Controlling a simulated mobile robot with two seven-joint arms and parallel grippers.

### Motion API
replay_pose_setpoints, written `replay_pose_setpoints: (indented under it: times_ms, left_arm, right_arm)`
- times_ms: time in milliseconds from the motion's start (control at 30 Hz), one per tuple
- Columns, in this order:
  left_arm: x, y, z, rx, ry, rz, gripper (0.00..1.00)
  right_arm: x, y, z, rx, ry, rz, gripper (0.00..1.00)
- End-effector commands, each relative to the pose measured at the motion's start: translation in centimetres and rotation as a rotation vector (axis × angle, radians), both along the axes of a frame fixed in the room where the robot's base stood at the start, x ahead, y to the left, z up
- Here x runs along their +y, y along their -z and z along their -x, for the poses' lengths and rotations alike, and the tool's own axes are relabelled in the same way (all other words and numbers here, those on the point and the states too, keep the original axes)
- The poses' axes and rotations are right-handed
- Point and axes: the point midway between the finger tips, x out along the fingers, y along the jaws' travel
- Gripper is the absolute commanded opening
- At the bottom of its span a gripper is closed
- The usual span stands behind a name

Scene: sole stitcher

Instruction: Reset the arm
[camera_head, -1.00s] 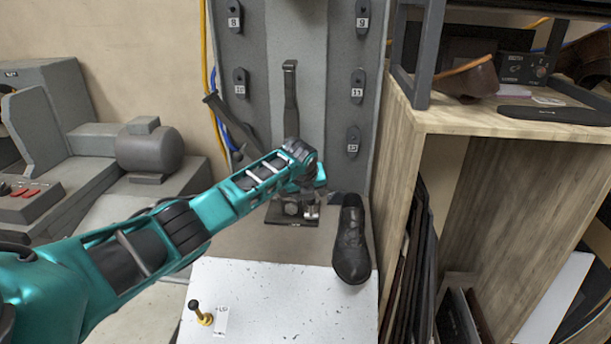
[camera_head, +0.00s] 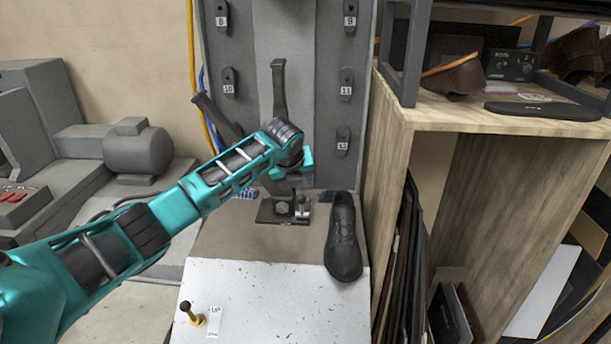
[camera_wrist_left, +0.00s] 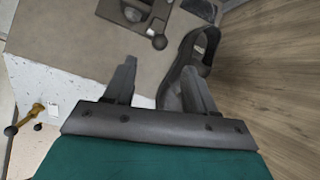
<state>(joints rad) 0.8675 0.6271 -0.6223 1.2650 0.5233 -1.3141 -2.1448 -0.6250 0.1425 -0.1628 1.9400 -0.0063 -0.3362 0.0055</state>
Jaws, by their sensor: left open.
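My left arm (camera_head: 165,210) reaches from the lower left over the machine's work area in the head view. Its wrist hides most of the left gripper there. In the left wrist view my left gripper (camera_wrist_left: 157,72) is open, with its two fingers apart and nothing between them. A black shoe (camera_head: 343,240) stands on the machine's surface, right of the wrist. In the wrist view the shoe (camera_wrist_left: 183,70) lies partly behind the right finger; I cannot tell the gap between them. My right arm is not in view.
A black metal bracket (camera_head: 283,212) stands left of the shoe. A white speckled panel (camera_head: 270,305) with a small yellow-and-black lever (camera_head: 190,315) is in front. A wooden shelf (camera_head: 480,118) closes off the right side. A grey column (camera_head: 300,60) rises behind.

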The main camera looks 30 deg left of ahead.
Motion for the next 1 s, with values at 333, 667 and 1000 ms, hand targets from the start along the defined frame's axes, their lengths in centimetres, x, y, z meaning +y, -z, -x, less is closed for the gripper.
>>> replay_pose_setpoints:
  times_ms: [333,667,1000]
  left_arm:
    - [-1.6,2.1,0.5,-0.016,-0.027,0.050,0.56]
    - [-12.1,14.3,7.4,-0.143,-0.362,0.559,0.56]
    - [-19.0,20.7,19.5,-0.186,-0.931,1.197,0.56]
  right_arm:
    - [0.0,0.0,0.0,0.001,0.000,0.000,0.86]
    - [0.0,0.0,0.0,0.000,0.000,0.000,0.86]
    - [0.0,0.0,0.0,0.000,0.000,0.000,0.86]
